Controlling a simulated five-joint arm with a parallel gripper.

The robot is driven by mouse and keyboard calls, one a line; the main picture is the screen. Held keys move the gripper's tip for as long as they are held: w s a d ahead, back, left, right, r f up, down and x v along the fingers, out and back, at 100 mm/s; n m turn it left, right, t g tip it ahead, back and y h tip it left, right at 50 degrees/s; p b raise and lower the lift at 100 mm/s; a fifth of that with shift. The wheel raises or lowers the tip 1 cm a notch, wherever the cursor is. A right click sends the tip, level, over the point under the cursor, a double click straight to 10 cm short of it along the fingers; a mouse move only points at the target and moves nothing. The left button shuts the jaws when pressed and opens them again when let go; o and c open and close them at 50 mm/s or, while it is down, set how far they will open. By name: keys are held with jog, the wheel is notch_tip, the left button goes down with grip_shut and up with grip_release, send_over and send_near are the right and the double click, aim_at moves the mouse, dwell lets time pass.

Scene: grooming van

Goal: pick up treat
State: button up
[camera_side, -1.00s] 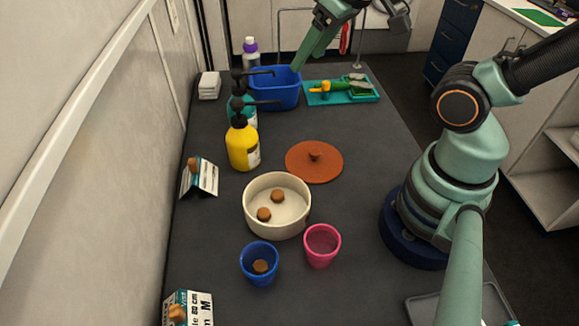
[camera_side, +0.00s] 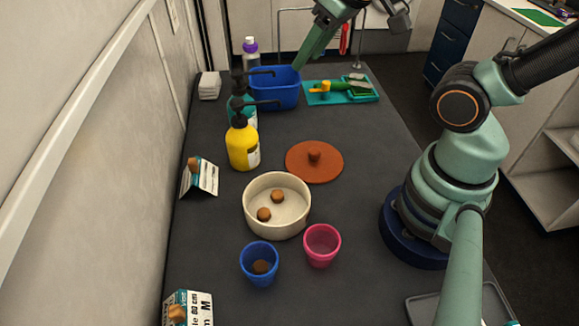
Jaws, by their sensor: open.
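Two small brown treats (camera_side: 278,196) and (camera_side: 264,214) lie inside the cream bowl (camera_side: 250,222). Another brown treat (camera_side: 262,267) lies at the bottom of the blue cup (camera_side: 260,248). Similar brown pieces show on the folded card (camera_side: 193,164) at the left and on the printed card (camera_side: 178,312) at the bottom left.
A pink cup (camera_side: 322,246) beside the bowl looks empty. An orange-brown lid (camera_side: 328,168) with a knob lies behind it. A yellow pump bottle (camera_side: 242,150) and a teal one (camera_side: 248,114) stand at left. A teal tray (camera_side: 318,99) holds brushes. The table's middle right is clear.

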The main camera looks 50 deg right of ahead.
jog(key=n+g, duration=0.6)
jog(key=n, duration=1.6)
send_over(277, 193)
notch_tip(277, 193, down, 13)
jog(key=f, duration=0.5)
jog(key=shift+s+f, duration=0.2)
jog(key=shift+s, duration=0.05)
jog(key=shift+m, duration=0.3)
jog(key=shift+w+f, duration=0.2)
jog(key=shift+f, duration=2.7)
grip_shut()
